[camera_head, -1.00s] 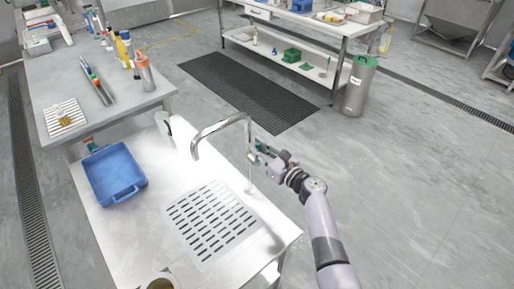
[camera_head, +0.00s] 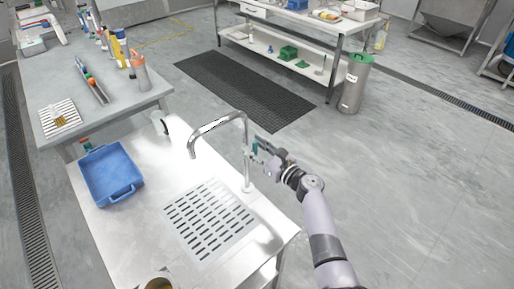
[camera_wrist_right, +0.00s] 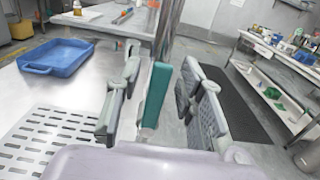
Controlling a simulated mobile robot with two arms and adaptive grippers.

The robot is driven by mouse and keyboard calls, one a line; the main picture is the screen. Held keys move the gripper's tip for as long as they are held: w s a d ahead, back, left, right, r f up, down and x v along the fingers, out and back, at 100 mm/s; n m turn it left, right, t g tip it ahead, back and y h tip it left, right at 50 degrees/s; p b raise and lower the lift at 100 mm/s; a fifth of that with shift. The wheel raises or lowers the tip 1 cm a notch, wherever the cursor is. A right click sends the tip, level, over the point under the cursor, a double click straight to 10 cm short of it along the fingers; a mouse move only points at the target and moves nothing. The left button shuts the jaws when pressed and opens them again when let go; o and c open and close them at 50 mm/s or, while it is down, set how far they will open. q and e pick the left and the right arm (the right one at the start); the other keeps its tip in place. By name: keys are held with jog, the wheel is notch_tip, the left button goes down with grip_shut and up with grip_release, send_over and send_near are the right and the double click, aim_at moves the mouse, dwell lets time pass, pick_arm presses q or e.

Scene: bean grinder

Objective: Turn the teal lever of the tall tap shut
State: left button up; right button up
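The tall tap (camera_head: 245,165) is a shiny steel column with a spout arching to the left over the perforated drain plate. Its teal lever (camera_wrist_right: 155,94) stands upright beside the column in the right wrist view. My right gripper (camera_head: 261,152) is at the column's right side in the head view. In the wrist view the right gripper (camera_wrist_right: 161,68) is open, with one finger on each side of the lever. Gaps show between the lever and both fingers, so it is not clamped. My left gripper is not in view.
The steel sink table carries a blue tray (camera_head: 111,174) and a drain plate (camera_head: 210,222). A grey bin with a green lid (camera_head: 353,85) stands farther back on the right. The floor right of my right arm is clear.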

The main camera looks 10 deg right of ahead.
jog(key=v, duration=1.2)
